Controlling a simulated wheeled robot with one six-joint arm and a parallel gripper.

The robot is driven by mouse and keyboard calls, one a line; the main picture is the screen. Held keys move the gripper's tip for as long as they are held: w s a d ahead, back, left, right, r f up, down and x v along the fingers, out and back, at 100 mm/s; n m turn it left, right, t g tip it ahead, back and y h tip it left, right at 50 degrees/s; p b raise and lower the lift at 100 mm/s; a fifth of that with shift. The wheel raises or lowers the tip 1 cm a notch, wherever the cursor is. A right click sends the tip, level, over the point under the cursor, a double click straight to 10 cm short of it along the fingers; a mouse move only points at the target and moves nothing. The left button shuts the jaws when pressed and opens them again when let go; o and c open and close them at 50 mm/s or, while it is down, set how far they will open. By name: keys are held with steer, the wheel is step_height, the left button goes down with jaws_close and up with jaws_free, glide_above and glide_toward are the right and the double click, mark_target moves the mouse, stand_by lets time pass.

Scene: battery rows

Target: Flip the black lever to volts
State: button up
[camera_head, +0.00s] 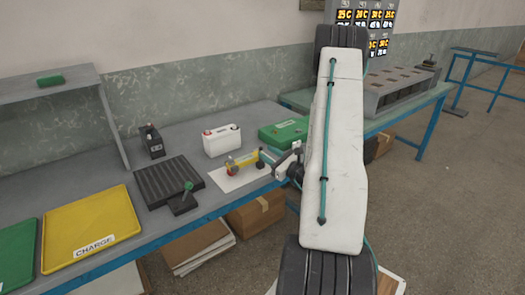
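A small yellow device (244,159) with red and dark parts lies on a white sheet (222,180) on the grey bench. A small dark part (261,163) shows at its right end, close to my gripper; I cannot tell if it is the black lever. No volts marking is readable. My gripper (270,160) is low over the bench at the device's right end, partly hidden by my arm. Whether the fingers touch the device or are open or shut is too small to tell.
A white battery (221,140) and a green case (284,132) stand behind the device. A grey rack (400,88) stands right.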

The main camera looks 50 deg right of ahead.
steer(key=shift+s+f, duration=0.15)
steer(key=shift+s, duration=0.75)
steer(key=shift+s+f, duration=0.1)
steer(key=shift+s, duration=0.75)
